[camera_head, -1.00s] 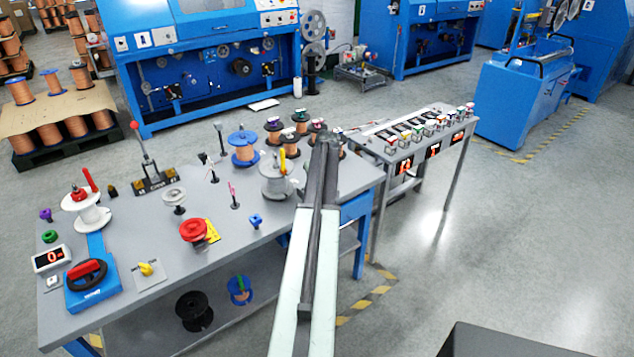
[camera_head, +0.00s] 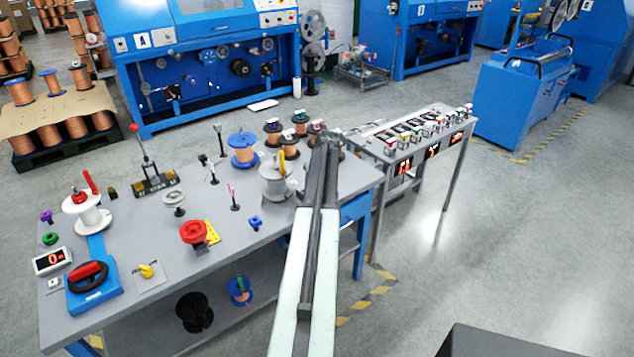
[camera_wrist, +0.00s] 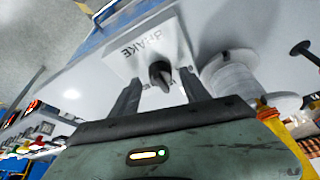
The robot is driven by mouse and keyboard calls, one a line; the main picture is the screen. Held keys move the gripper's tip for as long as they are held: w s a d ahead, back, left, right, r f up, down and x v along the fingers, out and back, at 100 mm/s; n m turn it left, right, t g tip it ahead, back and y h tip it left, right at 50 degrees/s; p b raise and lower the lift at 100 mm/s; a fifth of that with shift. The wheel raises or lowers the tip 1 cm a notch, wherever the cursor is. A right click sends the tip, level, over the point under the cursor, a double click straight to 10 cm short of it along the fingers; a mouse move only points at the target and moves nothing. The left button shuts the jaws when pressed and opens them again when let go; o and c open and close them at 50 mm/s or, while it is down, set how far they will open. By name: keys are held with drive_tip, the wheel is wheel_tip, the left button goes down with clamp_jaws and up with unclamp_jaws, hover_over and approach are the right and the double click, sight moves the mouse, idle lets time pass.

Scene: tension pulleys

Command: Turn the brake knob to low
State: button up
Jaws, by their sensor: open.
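In the wrist view, the brake knob (camera_wrist: 160,73) is a dark, pointed knob on a white plate (camera_wrist: 122,62) lettered BRAKE, which appears upside down there. My gripper (camera_wrist: 160,79) is open, with one dark finger on either side of the knob. I cannot tell whether either finger touches it. No low mark is legible. In the head view, my arm reaches over the right part of the grey workbench (camera_head: 120,235), with its end (camera_head: 326,138) near the far right edge. The brake knob is not visible there, likely hidden behind my arm.
A pale spool (camera_wrist: 235,75) stands close to the right of the plate in the wrist view. In the head view, a grey spool (camera_head: 274,186) with a yellow handle stands left of my arm. Several copper spools stand near its end. A side table (camera_head: 455,150) is at right.

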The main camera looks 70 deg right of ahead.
drive_tip(key=p+v, duration=0.5)
drive_tip(key=v, duration=0.1)
drive_tip(key=shift+r, duration=0.25)
drive_tip(key=shift+s+a, duration=0.15)
